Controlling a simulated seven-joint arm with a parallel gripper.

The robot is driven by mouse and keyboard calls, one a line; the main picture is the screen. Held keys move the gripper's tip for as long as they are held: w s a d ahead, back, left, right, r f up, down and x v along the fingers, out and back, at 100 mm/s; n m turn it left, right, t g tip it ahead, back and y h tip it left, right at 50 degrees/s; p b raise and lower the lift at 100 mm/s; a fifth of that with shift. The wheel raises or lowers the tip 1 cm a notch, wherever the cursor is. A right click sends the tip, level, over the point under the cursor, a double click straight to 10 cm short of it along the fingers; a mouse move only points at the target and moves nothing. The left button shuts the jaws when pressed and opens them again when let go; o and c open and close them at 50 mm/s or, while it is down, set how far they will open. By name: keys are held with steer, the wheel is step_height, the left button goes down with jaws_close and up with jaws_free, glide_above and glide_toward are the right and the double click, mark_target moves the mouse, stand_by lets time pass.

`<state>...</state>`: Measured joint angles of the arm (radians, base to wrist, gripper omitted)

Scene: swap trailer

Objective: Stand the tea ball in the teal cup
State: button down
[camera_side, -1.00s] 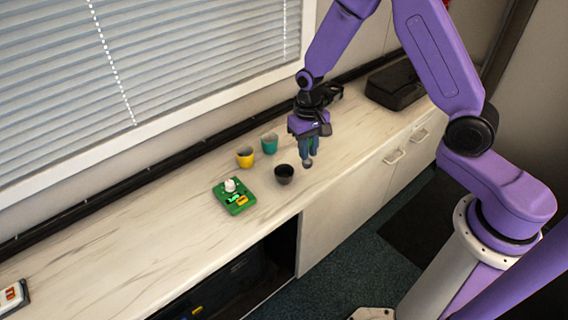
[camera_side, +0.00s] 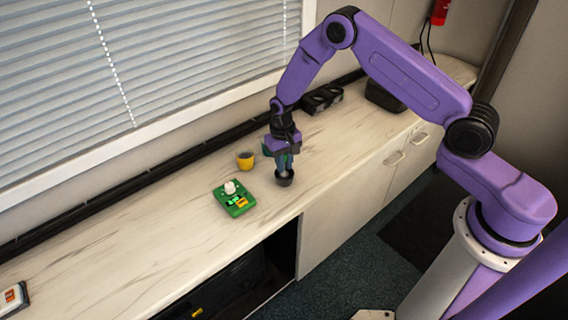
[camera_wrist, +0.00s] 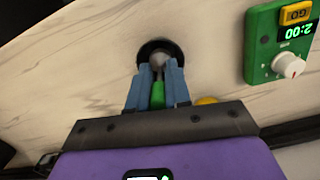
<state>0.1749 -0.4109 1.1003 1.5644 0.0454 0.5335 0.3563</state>
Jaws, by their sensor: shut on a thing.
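My gripper (camera_side: 285,168) is shut on the green handle of the tea ball (camera_wrist: 157,93), which points down with its grey ball at the lower end. In the wrist view my gripper (camera_wrist: 158,75) has a blue finger on either side of the handle. The ball overlaps the dark opening of the black cup (camera_wrist: 146,49); I cannot tell whether it is above the rim or inside. In the side view the fingers reach down to the black cup (camera_side: 285,181). The teal cup (camera_side: 266,151) is behind my gripper there, mostly hidden.
A yellow cup (camera_side: 245,161) stands left of the teal cup; a bit of it shows in the wrist view (camera_wrist: 207,100). A green timer (camera_side: 239,209) with a white knob lies to the front left.

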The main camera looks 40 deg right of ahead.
steer(key=shift+f, duration=0.3)
steer(key=c, duration=1.1)
jaws_free()
steer(key=shift+f, duration=0.1)
steer(key=shift+o, duration=0.2)
